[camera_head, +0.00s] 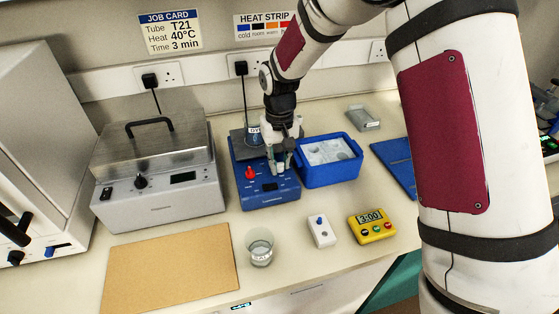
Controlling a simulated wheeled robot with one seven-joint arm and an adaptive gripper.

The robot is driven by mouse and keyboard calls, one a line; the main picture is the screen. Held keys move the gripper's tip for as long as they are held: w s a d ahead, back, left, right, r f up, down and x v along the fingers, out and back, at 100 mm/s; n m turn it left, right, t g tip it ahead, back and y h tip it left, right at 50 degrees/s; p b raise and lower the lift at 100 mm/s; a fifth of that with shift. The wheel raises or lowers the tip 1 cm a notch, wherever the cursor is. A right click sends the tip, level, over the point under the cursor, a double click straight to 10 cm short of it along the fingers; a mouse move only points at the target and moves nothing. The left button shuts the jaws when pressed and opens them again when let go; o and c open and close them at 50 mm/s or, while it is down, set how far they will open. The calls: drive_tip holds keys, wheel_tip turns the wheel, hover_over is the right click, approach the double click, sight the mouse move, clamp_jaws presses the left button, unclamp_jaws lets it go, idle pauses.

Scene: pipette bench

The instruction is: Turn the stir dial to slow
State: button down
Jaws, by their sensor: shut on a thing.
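The blue stirrer unit (270,197) stands mid-bench, with a red knob (250,173) on the left of its front panel. My gripper (281,170) points down over the right part of that panel, its fingers closed around a small pale knob that appears to be the stir dial. The fingers hide most of this dial, so its setting cannot be read. A labelled vessel (254,136) sits on the stirrer's dark top plate, partly behind my gripper.
A blue tub (333,178) stands close on the stirrer's right, and a grey lidded bath (160,195) on its left. In front are a glass beaker (260,250), a white switch box (321,232), a yellow timer (372,228) and a tan board (170,268).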

idle(0.3)
drive_tip(key=c, duration=1.4)
unclamp_jaws()
wheel_tip(320, 180, up, 12)
